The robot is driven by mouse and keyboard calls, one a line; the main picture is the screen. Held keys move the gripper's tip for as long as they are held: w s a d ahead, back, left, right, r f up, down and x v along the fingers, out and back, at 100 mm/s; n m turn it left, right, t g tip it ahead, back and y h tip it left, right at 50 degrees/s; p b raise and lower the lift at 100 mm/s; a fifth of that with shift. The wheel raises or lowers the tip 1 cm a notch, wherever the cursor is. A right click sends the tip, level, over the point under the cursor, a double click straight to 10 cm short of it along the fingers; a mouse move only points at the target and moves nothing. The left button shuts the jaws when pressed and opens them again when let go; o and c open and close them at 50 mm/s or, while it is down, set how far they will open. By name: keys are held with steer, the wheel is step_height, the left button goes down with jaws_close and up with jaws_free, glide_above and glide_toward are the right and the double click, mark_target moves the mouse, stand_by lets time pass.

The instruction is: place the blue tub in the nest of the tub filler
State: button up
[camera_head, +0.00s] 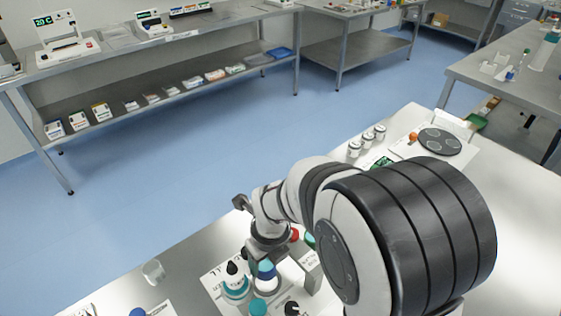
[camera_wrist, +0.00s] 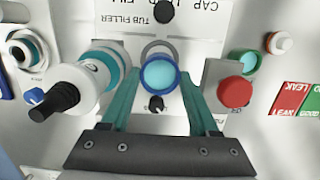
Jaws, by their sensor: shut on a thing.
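The blue tub (camera_wrist: 158,75), open at the top with a light blue inside, is between the teal fingers of my gripper (camera_wrist: 160,80) in the wrist view. The fingers are shut on it. In the head view the blue tub (camera_head: 266,269) shows low at the centre, below my wrist. The tub filler (camera_wrist: 160,18) is the station with the printed "TUB FILLER" label. A grey ring (camera_wrist: 160,46), which looks like its nest, shows just beyond the tub and is partly covered by it. I cannot tell the tub's height over the ring.
A red button (camera_wrist: 235,91) on a grey box is close on the right. A black knob (camera_wrist: 156,103) is between the fingers. A clear cup (camera_head: 153,271) stands farther left.

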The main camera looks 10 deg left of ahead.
mark_target(267, 272)
step_height(267, 272, down, 6)
steer(key=shift+r, duration=0.1)
steer(key=o, duration=1)
steer(key=r, duration=0.4)
steer(key=d+r, duration=0.1)
steer(key=r, duration=0.3)
steer(key=s+r, duration=0.1)
steer(key=r, duration=0.3)
steer(key=shift+s+d, duration=0.1)
steer(key=shift+d, duration=0.05)
steer(key=s+d+r+n, duration=0.1)
steer(key=s+d+n, duration=0.3)
steer(key=s+n, duration=0.2)
steer(key=s+d+r+n+g, duration=0.1)
steer(key=s+d+r+n, duration=0.1)
steer(key=s+d+n, duration=0.2)
steer(key=s+d+r+n, duration=0.2)
steer(key=s+d+n, duration=0.2)
steer(key=s+n, duration=0.4)
steer(key=shift+r+n+y, duration=0.1)
steer(key=shift+n+y, duration=0.2)
steer(key=shift+n, duration=1.5)
